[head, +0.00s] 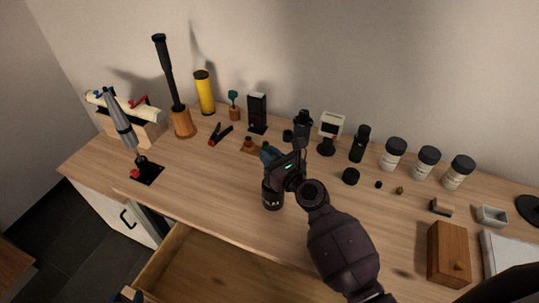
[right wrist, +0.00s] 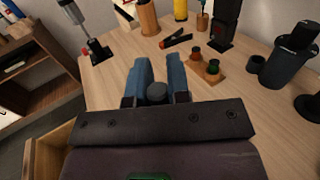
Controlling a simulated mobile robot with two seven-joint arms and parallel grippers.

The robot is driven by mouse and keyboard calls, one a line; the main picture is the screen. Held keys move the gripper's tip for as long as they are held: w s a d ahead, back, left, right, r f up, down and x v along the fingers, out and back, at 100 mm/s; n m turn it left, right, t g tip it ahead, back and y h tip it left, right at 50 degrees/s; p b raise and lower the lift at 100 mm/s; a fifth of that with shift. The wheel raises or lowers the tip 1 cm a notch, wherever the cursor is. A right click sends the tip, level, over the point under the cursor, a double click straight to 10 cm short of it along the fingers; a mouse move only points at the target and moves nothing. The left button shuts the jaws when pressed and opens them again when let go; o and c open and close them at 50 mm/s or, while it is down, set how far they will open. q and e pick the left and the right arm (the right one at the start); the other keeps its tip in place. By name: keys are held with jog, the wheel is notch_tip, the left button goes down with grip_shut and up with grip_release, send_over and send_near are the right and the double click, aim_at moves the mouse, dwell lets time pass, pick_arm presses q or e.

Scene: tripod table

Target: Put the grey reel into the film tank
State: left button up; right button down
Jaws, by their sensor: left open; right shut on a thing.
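My right gripper (head: 267,153) is shut on the grey reel (right wrist: 157,92), which shows as a dark grey round piece between the blue fingers (right wrist: 157,75) in the right wrist view. In the head view the reel is hidden by the gripper. The film tank (head: 271,197), a black jar with white letters, stands upright on the desk just below and in front of this gripper. The gripper covers part of its top, and I cannot tell whether reel and tank touch. My left gripper (head: 128,295) is open, and only a small part shows at the bottom left edge.
A small wooden board with knobs (right wrist: 206,67) lies beyond the right fingers. A black jug (right wrist: 287,62) stands to its right. Several white-labelled jars (head: 427,160) and a wooden box (head: 449,252) are at right. An open drawer (head: 215,270) is below the front edge.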

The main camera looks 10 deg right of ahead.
jog(key=shift+f+b, duration=0.3)
jog(key=shift+f, duration=0.05)
dwell(0.3)
jog(key=shift+f, duration=0.25)
jog(key=shift+f+b, duration=0.25)
jog(key=shift+b, duration=0.15)
jog(key=shift+f+b, duration=0.8)
jog(key=shift+f, duration=0.15)
jog(key=shift+f+b, duration=0.35)
jog(key=shift+f, duration=0.1)
jog(key=shift+f, duration=0.3)
jog(key=shift+f+b, duration=0.2)
jog(key=shift+b, duration=0.25)
jog(key=c, duration=1.1)
grip_release()
jog(key=shift+o, duration=0.5)
